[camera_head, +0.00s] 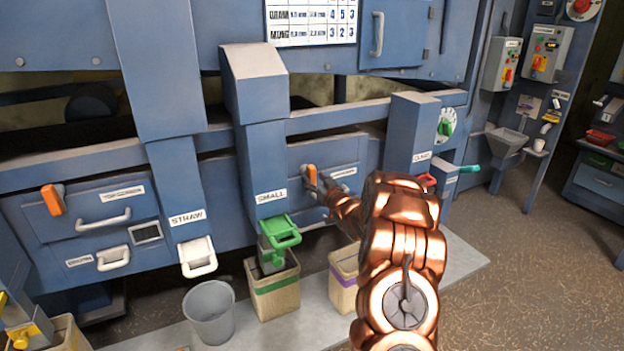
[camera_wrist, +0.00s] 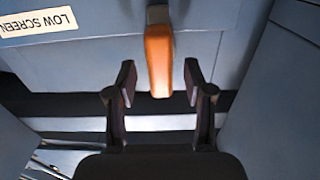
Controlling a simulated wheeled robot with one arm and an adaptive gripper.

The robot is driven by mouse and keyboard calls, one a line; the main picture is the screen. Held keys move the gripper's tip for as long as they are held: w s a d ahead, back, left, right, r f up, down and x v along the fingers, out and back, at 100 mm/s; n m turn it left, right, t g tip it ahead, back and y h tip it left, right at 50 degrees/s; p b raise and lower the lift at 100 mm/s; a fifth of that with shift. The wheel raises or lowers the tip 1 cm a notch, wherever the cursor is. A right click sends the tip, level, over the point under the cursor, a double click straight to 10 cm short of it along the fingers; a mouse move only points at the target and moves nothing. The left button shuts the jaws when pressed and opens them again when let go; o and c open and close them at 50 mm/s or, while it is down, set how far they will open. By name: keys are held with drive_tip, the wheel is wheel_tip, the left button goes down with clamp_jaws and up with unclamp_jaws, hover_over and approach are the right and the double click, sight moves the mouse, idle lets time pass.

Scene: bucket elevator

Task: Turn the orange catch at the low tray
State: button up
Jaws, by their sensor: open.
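The orange catch (camera_head: 310,175) sits on the blue front of the low tray (camera_head: 345,158), between the SMALL chute and the chute to its right. In the wrist view the catch (camera_wrist: 158,60) hangs straight down, with its lower end between my open fingertips. My gripper (camera_head: 322,187) is at the catch in the head view, with my copper-coloured arm reaching in from the lower right. In the wrist view my gripper (camera_wrist: 160,85) has one finger on each side of the catch, with gaps visible. The LOW SCREEN label (camera_wrist: 38,22) is at the upper left of the wrist view.
The SMALL chute (camera_head: 265,165) with its green flap (camera_head: 281,231) stands left of my gripper, and another blue chute (camera_head: 408,135) stands right. Bins (camera_head: 275,290) and a grey bucket (camera_head: 209,312) stand below. Another orange catch (camera_head: 53,199) is at the TOP SCREEN tray. Floor at right is clear.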

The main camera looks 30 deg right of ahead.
drive_tip(key=s, duration=0.9)
drive_tip(key=shift+s+a+f, duration=0.15)
drive_tip(key=shift+s+a, duration=0.05)
drive_tip(key=shift+a, duration=0.2)
drive_tip(key=s+a+r+g+p, duration=0.2)
drive_tip(key=s+a+g, duration=0.85)
drive_tip(key=a, duration=0.45)
drive_tip(key=s+a+r+g, duration=0.1)
drive_tip(key=s+a+g, duration=0.2)
drive_tip(key=s, duration=0.9)
drive_tip(key=s+a+r+g+y+p, duration=0.1)
drive_tip(key=s+a+r+g, duration=0.1)
drive_tip(key=s+a, duration=0.6)
drive_tip(key=s+a+r+n+g, duration=0.1)
drive_tip(key=s+a+g, duration=0.3)
drive_tip(key=s, duration=1.4)
drive_tip(key=a, duration=0.2)
drive_tip(key=shift+a+r+y, duration=0.15)
drive_tip(key=shift+a+y, duration=0.15)
drive_tip(key=shift+a, duration=0.05)
drive_tip(key=shift+c, duration=0.4)
